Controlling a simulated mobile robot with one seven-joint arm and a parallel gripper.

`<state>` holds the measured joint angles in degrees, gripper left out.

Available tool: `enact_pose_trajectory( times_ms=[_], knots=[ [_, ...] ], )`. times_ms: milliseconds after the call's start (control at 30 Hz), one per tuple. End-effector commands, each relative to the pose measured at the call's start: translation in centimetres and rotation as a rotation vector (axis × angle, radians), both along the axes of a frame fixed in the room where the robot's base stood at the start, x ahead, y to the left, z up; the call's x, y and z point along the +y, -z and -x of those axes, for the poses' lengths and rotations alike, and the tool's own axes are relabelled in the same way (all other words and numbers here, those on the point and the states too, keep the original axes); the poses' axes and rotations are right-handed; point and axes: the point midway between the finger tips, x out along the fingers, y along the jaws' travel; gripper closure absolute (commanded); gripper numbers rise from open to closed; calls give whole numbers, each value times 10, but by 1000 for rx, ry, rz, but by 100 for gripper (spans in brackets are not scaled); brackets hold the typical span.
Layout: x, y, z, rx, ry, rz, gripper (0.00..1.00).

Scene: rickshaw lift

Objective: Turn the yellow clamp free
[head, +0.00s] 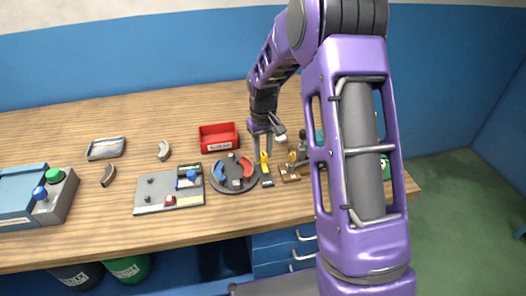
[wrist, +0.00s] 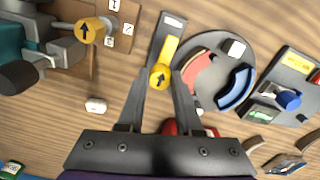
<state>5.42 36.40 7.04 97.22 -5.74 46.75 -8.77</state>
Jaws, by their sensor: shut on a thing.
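The yellow clamp (wrist: 167,52) has a round end marked with a black arrow and sits on a narrow black plate (wrist: 172,22). In the head view, the clamp (head: 265,168) stands just right of the round dark tray (head: 233,187). My gripper (wrist: 161,78) points down over it, with a finger on each side of the clamp's round end. It is shut on that end. In the head view, my gripper (head: 263,150) is small and the contact is hard to see.
A second yellow knob with an arrow (wrist: 88,31) is on a fixture on a brown board to the left in the wrist view. A grey board (head: 155,200), a red bin (head: 218,138) and a blue box (head: 20,195) stand on the wooden bench. A small white piece (wrist: 96,106) lies nearby.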

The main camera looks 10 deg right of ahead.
Motion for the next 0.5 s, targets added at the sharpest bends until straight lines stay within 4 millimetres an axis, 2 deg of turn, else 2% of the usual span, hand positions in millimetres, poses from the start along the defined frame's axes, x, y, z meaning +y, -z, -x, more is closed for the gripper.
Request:
enact_pose_trajectory(
  times_ms=[500],
  knots=[
    [0, -1, 0, -1, -54, 1, 100]
  ],
)
